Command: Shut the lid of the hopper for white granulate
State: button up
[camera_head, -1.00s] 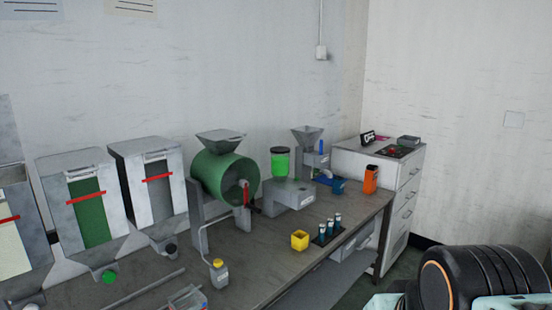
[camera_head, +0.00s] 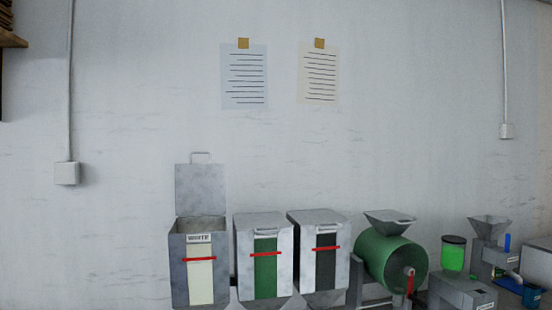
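The hopper for white granulate (camera_head: 179,273) stands at the left end of a row of three grey hoppers. It bears a label reading WHITE, a pale window strip and a red band. Its lid (camera_head: 199,189) stands open, upright at the back edge, with a handle loop on its top edge. The dark inside of the hopper shows a little at the top. My gripper is not in view.
The hopper with the green strip (camera_head: 243,270) and the one with the dark strip (camera_head: 300,268) stand close on the right, lids shut. Further right are a green drum (camera_head: 378,262) and a green-filled container (camera_head: 453,253).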

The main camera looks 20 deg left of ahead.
aim_at(200, 189)
jog(key=u, duration=1.25)
jog(key=i+j+u, duration=0.15)
jog(key=i+j, duration=0.5)
jog(key=j, duration=0.2)
jog(key=i+j+z, duration=0.3)
jog(key=i+j, duration=0.15)
jog(key=j, duration=0.2)
